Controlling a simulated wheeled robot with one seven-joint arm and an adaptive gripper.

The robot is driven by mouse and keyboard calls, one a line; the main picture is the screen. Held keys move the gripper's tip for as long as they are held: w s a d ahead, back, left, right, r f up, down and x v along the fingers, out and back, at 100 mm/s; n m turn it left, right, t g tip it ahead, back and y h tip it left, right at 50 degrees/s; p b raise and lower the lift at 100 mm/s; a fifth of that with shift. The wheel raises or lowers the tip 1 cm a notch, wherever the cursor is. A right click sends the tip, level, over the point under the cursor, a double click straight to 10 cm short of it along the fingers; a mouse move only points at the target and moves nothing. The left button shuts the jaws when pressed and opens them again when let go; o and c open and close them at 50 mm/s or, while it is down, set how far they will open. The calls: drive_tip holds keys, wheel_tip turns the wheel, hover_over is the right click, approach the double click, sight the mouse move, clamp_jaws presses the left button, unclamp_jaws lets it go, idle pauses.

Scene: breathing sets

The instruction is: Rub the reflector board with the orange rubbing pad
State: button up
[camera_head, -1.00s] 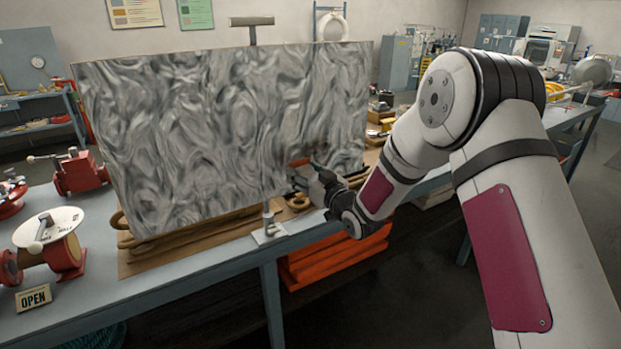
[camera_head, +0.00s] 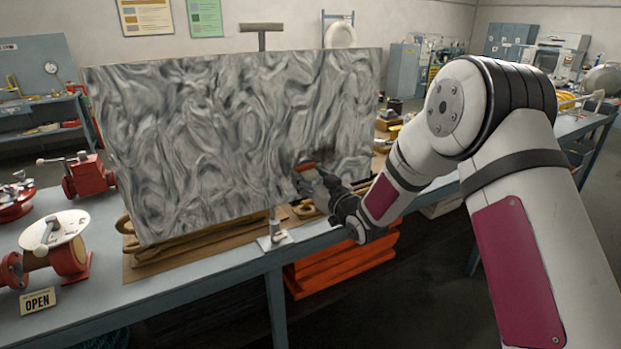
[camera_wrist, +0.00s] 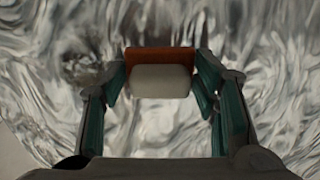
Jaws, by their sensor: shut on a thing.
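The reflector board (camera_head: 200,140) is a large panel with a swirled grey, shiny surface, standing upright on the bench. My gripper (camera_head: 307,174) is at the lower right part of the board's face. It is shut on the rubbing pad, whose orange edge (camera_head: 306,166) shows at the board. In the wrist view the pad has an orange-brown layer (camera_wrist: 160,54) and a pale block (camera_wrist: 160,81) between my fingers (camera_wrist: 161,85). The board's surface (camera_wrist: 270,40) fills the view behind it. The pad looks against the board or very close; contact cannot be told. A dark smudge shows near the pad.
The blue-grey bench (camera_head: 190,285) carries a red valve with a white dial (camera_head: 55,232), an OPEN sign (camera_head: 38,300) and another red valve (camera_head: 84,178) on the left. A bracket (camera_head: 275,238) stands at the board's lower front edge. Orange slabs (camera_head: 340,268) are stacked below.

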drive_tip(key=shift+b+x, duration=0.45)
drive_tip(key=shift+x, duration=0.4)
drive_tip(key=shift+w+d+b, duration=0.3)
drive_tip(key=shift+w+d, duration=0.2)
drive_tip(key=shift+d, duration=0.35)
drive_tip(key=shift+w+d+b, duration=0.3)
drive_tip(key=shift+w+d, duration=0.2)
drive_tip(key=shift+d, duration=0.3)
